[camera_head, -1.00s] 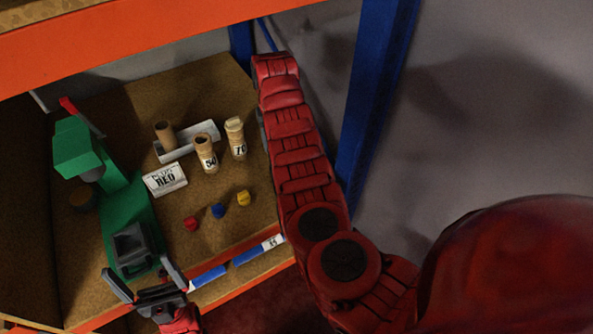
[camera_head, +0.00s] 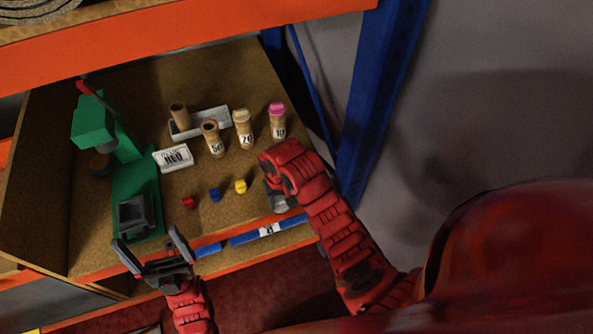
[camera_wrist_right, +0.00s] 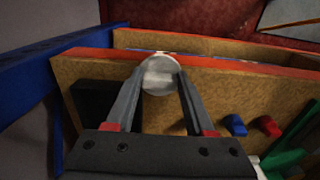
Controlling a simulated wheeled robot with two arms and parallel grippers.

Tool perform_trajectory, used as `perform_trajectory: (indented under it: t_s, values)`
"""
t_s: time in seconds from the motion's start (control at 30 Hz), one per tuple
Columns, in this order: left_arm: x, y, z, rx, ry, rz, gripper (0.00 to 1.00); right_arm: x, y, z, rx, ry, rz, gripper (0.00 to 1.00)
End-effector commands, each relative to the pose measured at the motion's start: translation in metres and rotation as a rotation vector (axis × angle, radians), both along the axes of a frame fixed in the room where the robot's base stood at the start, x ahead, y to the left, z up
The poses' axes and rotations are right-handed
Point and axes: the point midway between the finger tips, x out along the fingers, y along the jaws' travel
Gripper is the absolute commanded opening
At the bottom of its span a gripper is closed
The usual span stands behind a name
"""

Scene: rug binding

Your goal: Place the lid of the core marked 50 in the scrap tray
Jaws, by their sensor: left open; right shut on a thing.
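The core marked 50 (camera_head: 213,140) stands upright on the shelf board; its top looks brown and open, with no pale lid on it. My right gripper (camera_wrist_right: 160,78) is shut on a pale round lid (camera_wrist_right: 159,76), held above the board near its front edge in the right wrist view. In the head view that gripper is mostly hidden by my right arm. A white tray (camera_head: 216,120) lies behind the cores; I cannot tell whether it is the scrap tray. My left gripper (camera_head: 150,243) is open and empty in front of the green machine.
The core marked 70 (camera_head: 243,130) has a cream top, and the core marked 10 (camera_head: 278,122) a pink one. A brown tube (camera_head: 180,116) stands at the white tray. A sign (camera_head: 173,158) and red, blue and yellow pieces (camera_head: 215,195) lie in front. The green machine (camera_head: 137,190) stands left.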

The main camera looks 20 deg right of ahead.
Motion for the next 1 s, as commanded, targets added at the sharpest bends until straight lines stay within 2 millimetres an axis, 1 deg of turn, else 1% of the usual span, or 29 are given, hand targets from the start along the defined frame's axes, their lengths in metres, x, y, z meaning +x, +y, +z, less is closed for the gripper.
perform_trajectory:
  t_s: [0.03,0.13,0.2,0.33,0.4,0.43,0.5,0.57,0.67,0.97,1.0]
  values:
    - [0.000,0.000,-0.010,0.000,0.000,0.000,1.00,0.009,-0.006,-0.005,0.001,-0.004,-0.005,0.00]
    - [0.000,0.000,-0.028,0.000,0.000,0.000,1.00,0.031,-0.021,-0.011,0.003,-0.005,-0.008,0.00]
    - [0.000,0.000,-0.041,0.000,0.000,0.000,1.00,0.048,-0.032,-0.013,0.004,-0.007,-0.006,0.00]
    - [0.000,0.000,-0.067,0.000,0.000,0.000,1.00,0.074,-0.051,-0.018,0.003,-0.006,-0.005,0.00]
    - [0.000,0.000,-0.077,0.000,0.000,0.000,1.00,0.087,-0.061,-0.017,0.003,-0.005,-0.004,0.00]
    - [0.000,0.000,-0.076,0.000,0.001,0.000,1.00,0.091,-0.064,-0.015,0.002,-0.003,-0.005,0.00]
    - [0.000,0.000,-0.082,0.000,0.000,0.000,1.00,0.103,-0.073,-0.015,0.002,-0.001,-0.003,0.00]
    - [0.000,0.000,-0.073,0.000,0.001,0.000,1.00,0.108,-0.077,-0.009,0.001,0.001,-0.002,0.00]
    - [0.000,0.000,-0.070,0.000,0.000,0.000,1.00,0.116,-0.082,-0.010,0.001,-0.001,-0.002,0.00]
    - [0.000,0.000,-0.067,0.000,0.000,0.000,1.00,0.124,-0.089,-0.013,0.000,0.000,0.000,0.00]
    - [0.000,0.000,-0.063,0.000,0.000,0.000,1.00,0.122,-0.088,-0.016,0.001,0.005,0.000,0.00]
